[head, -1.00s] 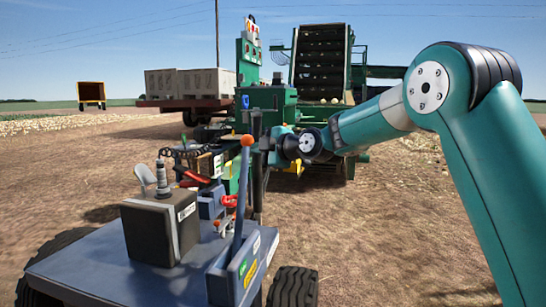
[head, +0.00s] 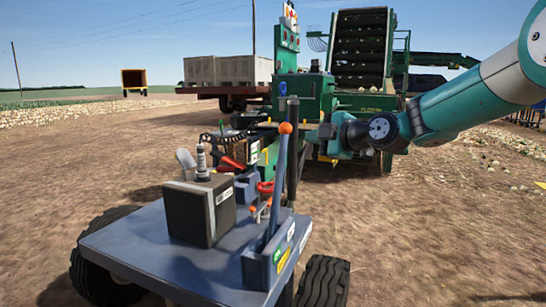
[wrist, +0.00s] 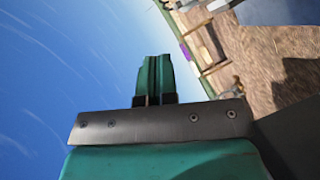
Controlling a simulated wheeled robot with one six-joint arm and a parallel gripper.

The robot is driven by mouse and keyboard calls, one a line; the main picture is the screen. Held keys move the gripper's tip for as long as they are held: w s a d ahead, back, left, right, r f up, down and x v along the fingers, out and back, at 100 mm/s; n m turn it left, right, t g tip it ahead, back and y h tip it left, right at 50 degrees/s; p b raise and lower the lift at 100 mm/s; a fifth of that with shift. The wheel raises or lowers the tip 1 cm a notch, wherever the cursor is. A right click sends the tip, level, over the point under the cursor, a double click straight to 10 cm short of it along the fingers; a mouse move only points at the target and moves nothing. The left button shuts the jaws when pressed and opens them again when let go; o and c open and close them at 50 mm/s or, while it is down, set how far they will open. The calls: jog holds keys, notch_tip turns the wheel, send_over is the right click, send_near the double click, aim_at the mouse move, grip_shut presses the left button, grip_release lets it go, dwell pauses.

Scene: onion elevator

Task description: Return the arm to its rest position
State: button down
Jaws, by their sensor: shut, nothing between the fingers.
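My arm reaches in from the right edge of the head view, and its elbow is partly cut off there. My gripper (head: 312,136) is at the arm's left end, in front of the green machine and just right of the orange-knobbed lever. It is small there and its fingers are hard to make out. In the wrist view my gripper (wrist: 154,72) shows two teal fingers together with nothing between them. Sky and tilted field ground lie beyond them.
A blue-grey cart (head: 140,250) at the front carries a dark box (head: 200,212), a lever (head: 279,180) and tools. Behind stand the green machine (head: 312,95), a dark-slatted elevator (head: 362,48) and a trailer with pale crates (head: 228,70). Open dirt lies right of the cart.

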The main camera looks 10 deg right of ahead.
jog(key=s+a+f+m+g, duration=0.2)
jog(key=s+a, duration=0.1)
jog(key=s, duration=0.2)
jog(key=s+a+f+m+g, duration=0.1)
jog(key=s+a+f+g, duration=0.15)
jog(key=s+a, duration=0.2)
jog(key=s+f+m+g+h, duration=0.1)
jog(key=s+f+m+g, duration=0.2)
jog(key=s, duration=0.7)
jog(key=s+f+m+g+h, duration=0.2)
jog(key=s+f+m+g, duration=0.1)
jog(key=s, duration=0.6)
jog(key=s+f+m+g+h, duration=0.1)
jog(key=s+f+m+g, duration=0.15)
jog(key=s, duration=0.75)
notch_tip(320, 180, up, 33)
jog(key=s+m+p, duration=0.1)
jog(key=p, duration=3.2)
jog(key=shift+d+g, duration=0.3)
